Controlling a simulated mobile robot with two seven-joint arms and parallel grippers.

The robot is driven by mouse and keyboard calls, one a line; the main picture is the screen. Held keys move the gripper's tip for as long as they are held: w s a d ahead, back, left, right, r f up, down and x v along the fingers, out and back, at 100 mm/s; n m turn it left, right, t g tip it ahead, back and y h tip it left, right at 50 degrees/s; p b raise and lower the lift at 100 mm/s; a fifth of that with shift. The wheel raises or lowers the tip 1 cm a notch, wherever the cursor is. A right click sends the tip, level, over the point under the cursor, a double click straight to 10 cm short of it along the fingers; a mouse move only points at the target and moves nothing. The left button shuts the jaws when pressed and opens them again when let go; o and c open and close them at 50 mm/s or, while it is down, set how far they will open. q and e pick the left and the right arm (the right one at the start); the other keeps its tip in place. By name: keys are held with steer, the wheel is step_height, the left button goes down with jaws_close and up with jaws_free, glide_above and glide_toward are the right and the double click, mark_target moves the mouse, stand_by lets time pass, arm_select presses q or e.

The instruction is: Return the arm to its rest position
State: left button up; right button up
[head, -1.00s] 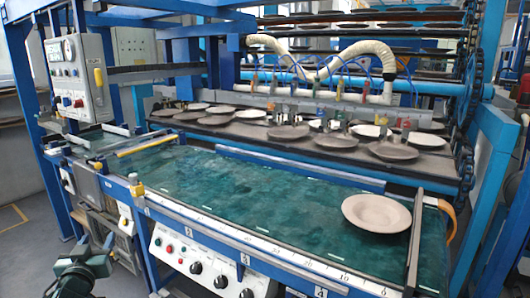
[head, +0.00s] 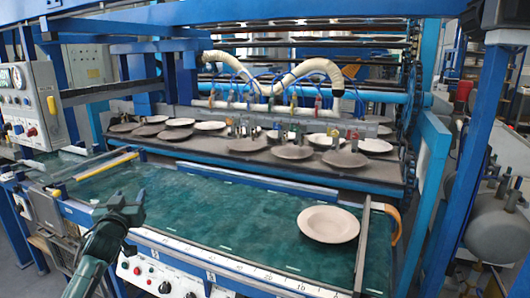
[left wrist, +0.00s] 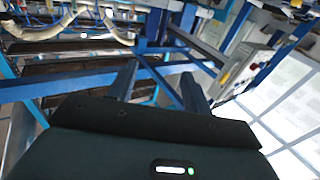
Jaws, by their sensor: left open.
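My left gripper (head: 128,202) is at the lower left of the head view, over the left front part of the green belt table (head: 220,215). Its arm comes in from the bottom left. In the left wrist view its two dark fingers (left wrist: 160,82) stand apart with nothing between them. A single beige plate (head: 328,223) lies flat at the right end of the green belt, well away from the gripper. My right gripper does not show in either view.
Several plates rest on the dark rack (head: 240,160) behind the belt, under hoses (head: 300,72). A control box (head: 28,103) stands at far left. A blue post (head: 487,130) and grey tank (head: 497,228) are at right. Button panel (head: 150,272) is below the belt.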

arm_select(q)
steer(key=s+d+f+m+g+h, duration=0.25)
steer(key=s+d+f, duration=0.4)
steer(key=f, duration=0.35)
steer(key=s+d+f+m+g+h, duration=0.2)
steer(key=s+d+f+m, duration=0.25)
steer(key=s+f, duration=0.5)
steer(key=s+d+f+g, duration=0.1)
steer(key=s+d+f, duration=0.2)
steer(key=s, duration=0.5)
steer(key=s+d+f+n+g+h, duration=0.1)
steer(key=s+d+f, duration=0.2)
steer(key=s, duration=0.4)
steer(key=s+d+f+g+h, duration=0.1)
steer(key=s+d+f, duration=0.2)
steer(key=s+d, duration=0.2)
steer(key=s, duration=0.3)
steer(key=shift+s+d+f+n, duration=0.2)
steer(key=shift+s+d+n, duration=0.1)
steer(key=shift+n, duration=0.1)
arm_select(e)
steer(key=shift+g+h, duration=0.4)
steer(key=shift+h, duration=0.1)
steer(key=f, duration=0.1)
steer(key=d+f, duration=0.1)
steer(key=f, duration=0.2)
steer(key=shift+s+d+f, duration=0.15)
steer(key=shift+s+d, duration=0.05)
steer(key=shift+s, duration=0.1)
